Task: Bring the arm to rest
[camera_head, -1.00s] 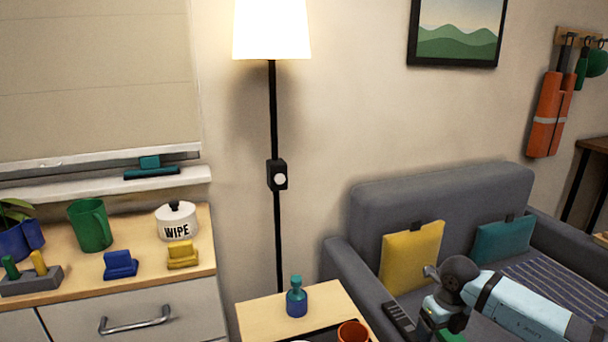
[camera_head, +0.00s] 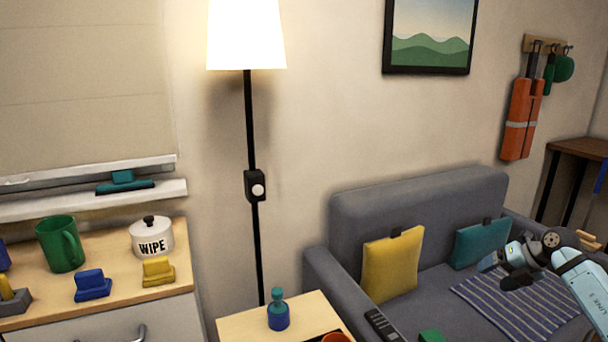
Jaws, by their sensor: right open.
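My right arm comes in from the lower right, light blue with dark joints. My right gripper (camera_head: 498,271) is at its left end, over the sofa seat in the picture, in front of the striped blanket and the teal cushion. It is open, and I see nothing between its fingers. My left gripper is not in view.
The grey sofa (camera_head: 400,200) holds a yellow cushion (camera_head: 391,264), a teal cushion (camera_head: 482,243) and a striped blanket (camera_head: 525,300). A remote (camera_head: 382,325) and green block (camera_head: 432,336) lie at its front. A side table (camera_head: 245,325) carries a blue-teal bottle (camera_head: 278,312). A lamp stands behind.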

